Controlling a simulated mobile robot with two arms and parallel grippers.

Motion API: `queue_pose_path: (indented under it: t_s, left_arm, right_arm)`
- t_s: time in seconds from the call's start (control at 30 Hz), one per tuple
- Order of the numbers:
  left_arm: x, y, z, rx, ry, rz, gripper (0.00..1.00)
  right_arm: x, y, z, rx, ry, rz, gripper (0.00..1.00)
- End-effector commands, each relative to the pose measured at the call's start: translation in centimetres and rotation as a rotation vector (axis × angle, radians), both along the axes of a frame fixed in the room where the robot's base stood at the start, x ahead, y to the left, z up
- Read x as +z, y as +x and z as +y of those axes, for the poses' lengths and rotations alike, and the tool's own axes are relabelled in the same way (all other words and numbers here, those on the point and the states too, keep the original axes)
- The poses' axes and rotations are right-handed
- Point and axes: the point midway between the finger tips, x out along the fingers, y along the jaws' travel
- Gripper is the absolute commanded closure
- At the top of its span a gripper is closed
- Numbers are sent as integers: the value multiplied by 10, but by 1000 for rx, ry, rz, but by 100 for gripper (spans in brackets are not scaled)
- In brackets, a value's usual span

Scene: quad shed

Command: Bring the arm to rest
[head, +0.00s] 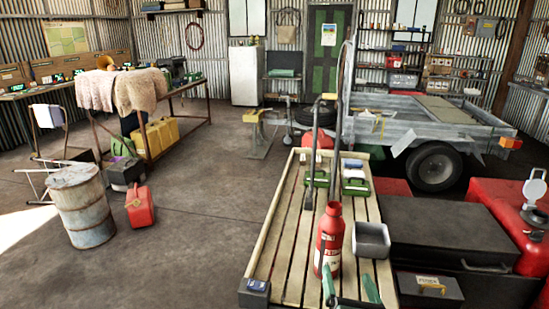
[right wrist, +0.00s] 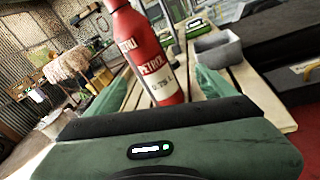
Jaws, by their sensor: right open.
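My right gripper (head: 350,287) is open at the near end of the slatted wooden deck, its two green fingers pointing away from me. In the right wrist view the fingers (right wrist: 153,95) are spread wide, with a red bottle (right wrist: 155,55) labelled petrol showing between their lines. The bottle (head: 329,243) stands upright on the slats, just ahead of the fingers. Nothing is gripped; I cannot tell whether a finger touches the bottle. My left gripper is not in view.
A grey open bin (head: 372,240) stands right of the bottle. A dark chest (head: 435,232) and red quad bodywork (head: 500,205) lie to the right. Upright bars (head: 338,130) rise from the deck. The floor left of the deck (head: 205,240) is clear, beyond it a rusty drum (head: 82,208).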

Motion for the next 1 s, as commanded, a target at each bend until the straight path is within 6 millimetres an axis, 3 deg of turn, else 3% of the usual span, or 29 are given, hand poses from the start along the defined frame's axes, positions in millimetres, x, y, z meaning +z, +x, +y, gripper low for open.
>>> queue_pose_path:
  t_s: [0.2, 0.3, 0.4, 0.6, 0.87, 1.0]
  left_arm:
    - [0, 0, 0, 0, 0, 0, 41]
    - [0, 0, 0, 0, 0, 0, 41]
    - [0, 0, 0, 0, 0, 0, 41]
    - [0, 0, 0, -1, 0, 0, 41]
    - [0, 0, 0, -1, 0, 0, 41]
    - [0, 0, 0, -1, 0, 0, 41]
  right_arm:
    - [-75, -85, -28, -443, 988, 221, 16]
    - [-102, -129, -29, -683, 1344, 278, 16]
    - [-119, -165, -26, -889, 1586, 302, 16]
    - [-138, -224, -14, -1245, 1900, 312, 16]
    - [-144, -289, 5, -1678, 2145, 268, 16]
    - [-180, -279, 6, -1692, 2129, 271, 16]
